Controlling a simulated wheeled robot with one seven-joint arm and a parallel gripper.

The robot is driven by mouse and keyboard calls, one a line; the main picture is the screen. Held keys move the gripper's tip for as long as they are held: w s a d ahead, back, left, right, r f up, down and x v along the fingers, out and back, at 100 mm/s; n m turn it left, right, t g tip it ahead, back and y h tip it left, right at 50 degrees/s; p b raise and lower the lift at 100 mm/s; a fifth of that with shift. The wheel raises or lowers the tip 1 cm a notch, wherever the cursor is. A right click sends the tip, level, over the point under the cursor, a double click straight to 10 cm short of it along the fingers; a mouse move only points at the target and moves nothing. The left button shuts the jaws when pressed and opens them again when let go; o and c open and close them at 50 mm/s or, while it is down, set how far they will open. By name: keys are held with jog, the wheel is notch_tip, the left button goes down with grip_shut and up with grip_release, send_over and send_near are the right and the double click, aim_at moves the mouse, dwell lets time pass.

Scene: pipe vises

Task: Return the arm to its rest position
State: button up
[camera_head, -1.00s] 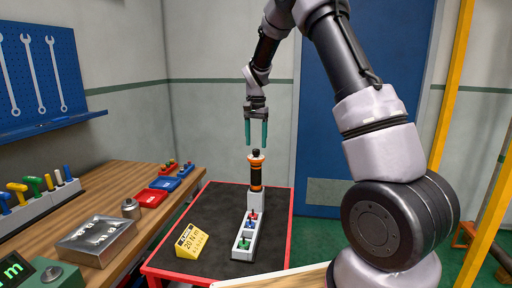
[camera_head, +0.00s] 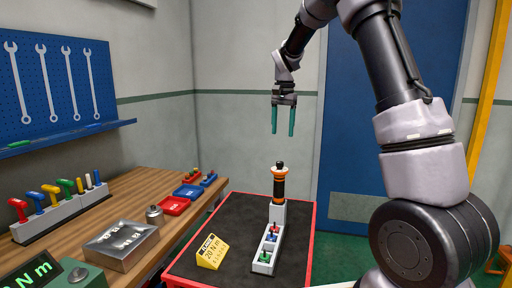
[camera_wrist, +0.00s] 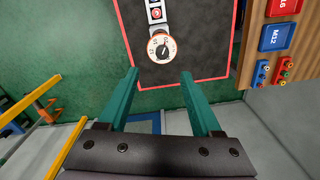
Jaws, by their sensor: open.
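My gripper (camera_head: 283,120) is open and empty, with its two green fingers pointing down. It hangs in the air above an orange and black tool (camera_head: 279,183) that stands upright in a grey holder (camera_head: 265,256) on the black-topped, red-edged cart. In the wrist view my gripper (camera_wrist: 163,98) shows its fingers apart with nothing between them. The tool's round dial top (camera_wrist: 161,47) lies beyond the fingertips, apart from them. My arm reaches up from the right and bends down to the gripper.
A yellow 20 Nm sign (camera_head: 212,252) stands on the cart (camera_head: 240,210). The wooden bench (camera_head: 130,200) at the left carries a metal box (camera_head: 120,246), a rack of coloured-handled tools (camera_head: 58,217), and red and blue trays (camera_head: 175,205). A blue door (camera_head: 350,130) is behind.

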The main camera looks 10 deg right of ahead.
jog(key=s+d+r+n+t+y, duration=0.1)
jog(key=s+d+r, duration=0.1)
jog(key=s+r, duration=0.35)
jog(key=s+d+r+t, duration=0.1)
jog(key=s+r+t, duration=0.15)
jog(key=s, duration=0.65)
jog(key=s+d+r+n+t+y, duration=0.15)
jog(key=s+r, duration=0.25)
jog(key=s, duration=0.4)
jog(key=s+f+t, duration=0.1)
jog(key=s+f, duration=0.1)
jog(key=s, duration=0.7)
jog(key=shift+s+d+n+t+h, duration=0.15)
jog(key=shift+n+t+h, duration=0.2)
jog(key=shift+t, duration=0.05)
